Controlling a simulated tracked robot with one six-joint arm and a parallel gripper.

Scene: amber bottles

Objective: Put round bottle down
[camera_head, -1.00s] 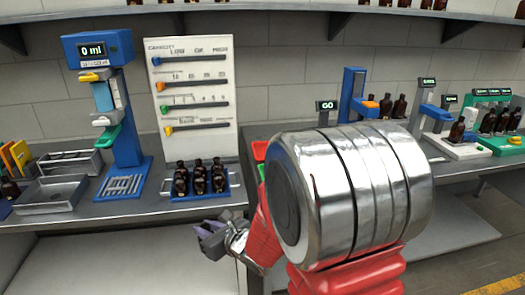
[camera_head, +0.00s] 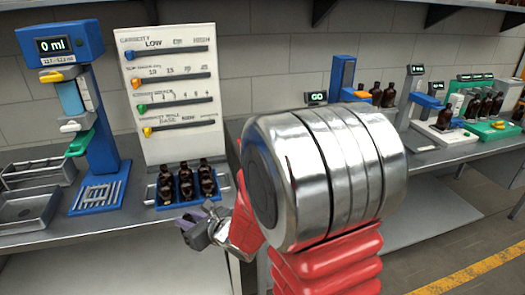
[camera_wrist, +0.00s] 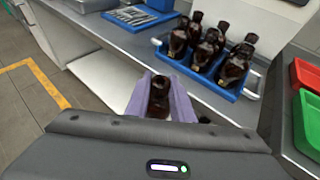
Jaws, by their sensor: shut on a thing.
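In the wrist view, a dark amber round bottle (camera_wrist: 158,97) stands between the purple pads of my gripper (camera_wrist: 162,102), which is shut on it. The bottle is in front of the bench edge, with the pale lower shelf and floor behind it. In the head view, my gripper (camera_head: 192,226) is just in front of the bench edge, below the blue tray; the bottle cannot be made out there. The blue tray (camera_wrist: 188,74) on the bench holds several amber bottles in rows. It also shows in the head view (camera_head: 172,206).
A blue filling machine (camera_head: 108,150) reading 0 ml stands left of the tray. A white slider board (camera_head: 174,137) stands behind it. Grey metal trays (camera_head: 20,217) are at far left. Red (camera_wrist: 307,74) and green (camera_wrist: 312,125) bins lie right of the blue tray.

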